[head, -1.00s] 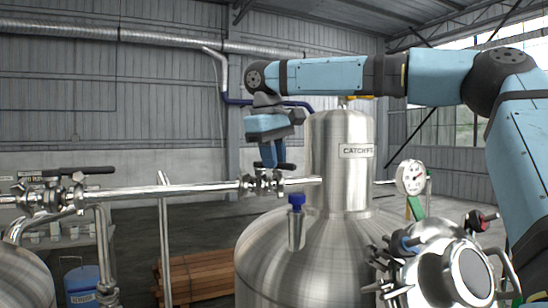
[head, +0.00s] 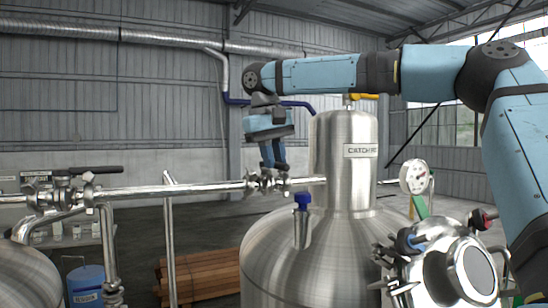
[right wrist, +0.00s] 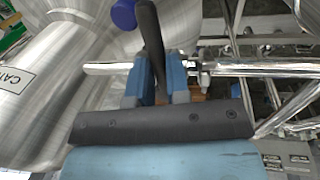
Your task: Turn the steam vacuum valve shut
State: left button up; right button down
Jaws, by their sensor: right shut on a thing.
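A valve (head: 268,184) sits on the horizontal steel pipe just left of the catch pot tank. No label that names it is readable. Its black handle shows in the right wrist view (right wrist: 149,35), running between the blue fingers and out past them towards a blue cap. My right gripper (head: 273,163) is above the valve with its fingers pointing down, shut on the handle; its fingers also show in the right wrist view (right wrist: 157,78). In the head view the fingers hide most of the handle. My left gripper is not in view.
The steel tank (head: 344,205) stands just right of the valve, with a blue-capped fitting (head: 302,225) in front. A gauge (head: 415,177) is further right. Another valve with a black handle (head: 95,170) is on the pipe at left. Open air surrounds my right forearm.

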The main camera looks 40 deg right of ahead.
jog(key=c, duration=1.1)
grip_release()
notch_tip(320, 180, up, 12)
jog(key=a, duration=0.2)
jog(key=shift+w, duration=0.4)
jog(key=shift+a+f, duration=0.1)
jog(key=shift+a, duration=0.05)
